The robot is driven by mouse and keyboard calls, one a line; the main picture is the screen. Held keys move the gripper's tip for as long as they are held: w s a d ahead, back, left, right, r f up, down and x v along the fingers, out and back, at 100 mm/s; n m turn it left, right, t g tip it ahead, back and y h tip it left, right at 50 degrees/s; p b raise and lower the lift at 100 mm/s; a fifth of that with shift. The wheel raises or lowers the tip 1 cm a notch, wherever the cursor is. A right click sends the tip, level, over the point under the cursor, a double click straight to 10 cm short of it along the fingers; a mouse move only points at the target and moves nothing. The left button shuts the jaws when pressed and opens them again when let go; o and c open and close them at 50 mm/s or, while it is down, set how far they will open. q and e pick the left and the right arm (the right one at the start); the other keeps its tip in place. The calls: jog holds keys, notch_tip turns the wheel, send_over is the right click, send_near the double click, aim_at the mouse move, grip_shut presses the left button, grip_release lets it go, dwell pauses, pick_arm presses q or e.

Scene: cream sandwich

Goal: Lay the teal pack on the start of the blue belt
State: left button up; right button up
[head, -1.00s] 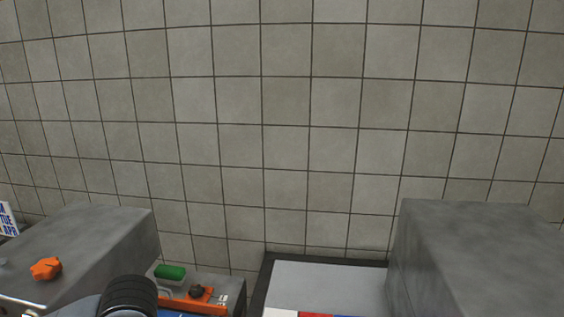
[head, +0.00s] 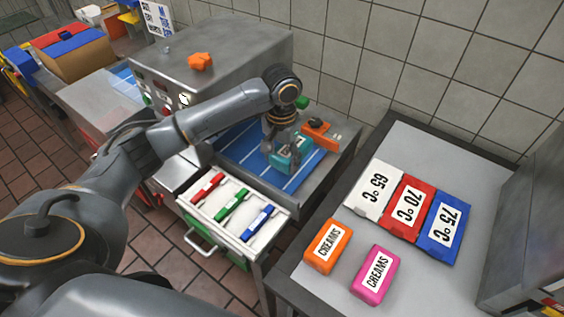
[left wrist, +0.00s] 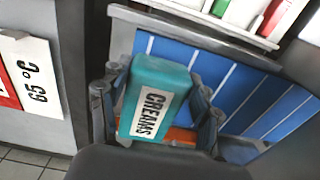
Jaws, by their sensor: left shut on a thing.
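The teal pack (head: 291,158), labelled CREAMS, is in my left gripper (head: 284,148) over the right end of the blue belt (head: 247,142), near an orange bar. In the left wrist view, the teal pack (left wrist: 158,88) sits between the two fingers, with white-lined blue belt (left wrist: 245,88) behind it. The left gripper is shut on the pack. I cannot tell whether the pack touches the belt. My right gripper is not in view.
A grey machine (head: 225,58) with an orange knob stands over the belt. An open drawer (head: 205,220) holds red, green and blue markers. On the right counter lie orange (head: 328,246) and pink (head: 375,274) packs and three temperature cards (head: 407,207).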

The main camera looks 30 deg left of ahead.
aim_at(282, 175)
pick_arm(q)
jog(key=w+f, duration=0.1)
jog(key=w+a+f, duration=0.1)
jog(key=f, duration=0.1)
jog(key=shift+w+f, duration=0.15)
jog(key=shift+w, duration=0.1)
notch_tip(282, 175, down, 2)
jog(key=shift+a+f+p, duration=0.1)
jog(key=shift+p, duration=0.55)
jog(key=shift+f, duration=0.5)
jog(key=o, duration=1.3)
jog(key=shift+f, duration=0.1)
